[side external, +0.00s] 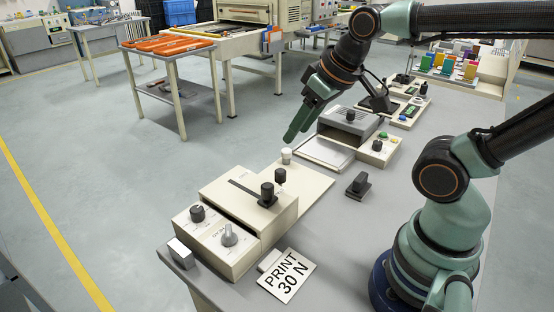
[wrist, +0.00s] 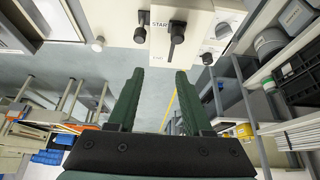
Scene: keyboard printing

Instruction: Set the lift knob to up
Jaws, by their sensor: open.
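A beige control box (side external: 250,200) stands at the front of the grey bench. It carries a black round knob (side external: 197,213), a light grey pointer knob (side external: 229,236) and a black upright knob (side external: 268,193). The labels are too small to tell which is the lift knob. My gripper (side external: 293,132) hangs open and empty above the far end of the box's base plate, near a short white cylinder (side external: 286,156), touching nothing. In the wrist view my gripper (wrist: 160,74) has its green fingers apart, with a black lever knob (wrist: 177,32) marked START and a grey knob (wrist: 223,30) beyond them.
My arm's base occupies the bench's right side.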

